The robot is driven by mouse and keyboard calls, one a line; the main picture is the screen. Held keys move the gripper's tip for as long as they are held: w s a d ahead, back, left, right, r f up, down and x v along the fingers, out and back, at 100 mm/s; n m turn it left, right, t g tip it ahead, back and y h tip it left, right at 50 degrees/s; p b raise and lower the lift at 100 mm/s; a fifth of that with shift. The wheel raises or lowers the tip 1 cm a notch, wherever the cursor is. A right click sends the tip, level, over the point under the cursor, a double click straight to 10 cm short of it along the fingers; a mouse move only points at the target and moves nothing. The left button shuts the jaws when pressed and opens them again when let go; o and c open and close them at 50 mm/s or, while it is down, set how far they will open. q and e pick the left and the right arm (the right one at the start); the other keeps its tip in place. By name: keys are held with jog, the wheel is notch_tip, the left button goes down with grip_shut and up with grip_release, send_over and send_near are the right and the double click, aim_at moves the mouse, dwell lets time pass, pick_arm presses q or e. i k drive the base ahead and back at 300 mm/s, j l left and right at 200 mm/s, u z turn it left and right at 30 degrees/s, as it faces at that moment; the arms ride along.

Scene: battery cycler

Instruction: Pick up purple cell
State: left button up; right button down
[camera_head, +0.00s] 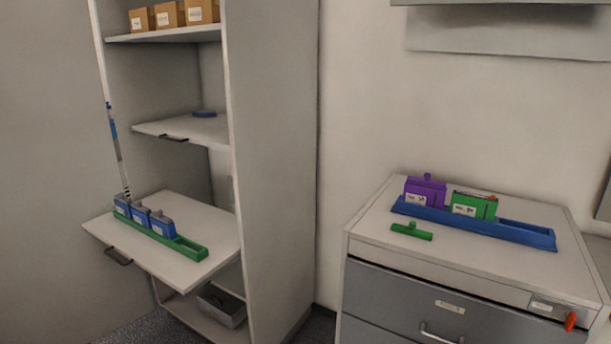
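The purple cell (426,192) is a boxy block with a small knob on top and a white label. It stands upright at the left end of a blue tray (523,234) on top of the grey drawer cabinet. A green cell (473,205) with a white label stands just to its right in the same tray. The right part of the tray is empty. Neither of my grippers shows in the head view.
A small green handled piece (411,231) lies in front of the tray on the cabinet top (380,221). At left, a shelf unit has a pulled-out shelf (189,270) bearing a green tray (192,249) with several blue cells (140,217). A red-orange item (570,321) sits at the cabinet's front right.

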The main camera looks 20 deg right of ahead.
aim_at(433, 197)
jog(key=l+z, duration=0.1)
jog(key=z, duration=0.3)
jog(key=k+l+z, duration=0.1)
jog(key=z, duration=0.3)
jog(key=l+z, duration=0.1)
jog(key=z, duration=0.3)
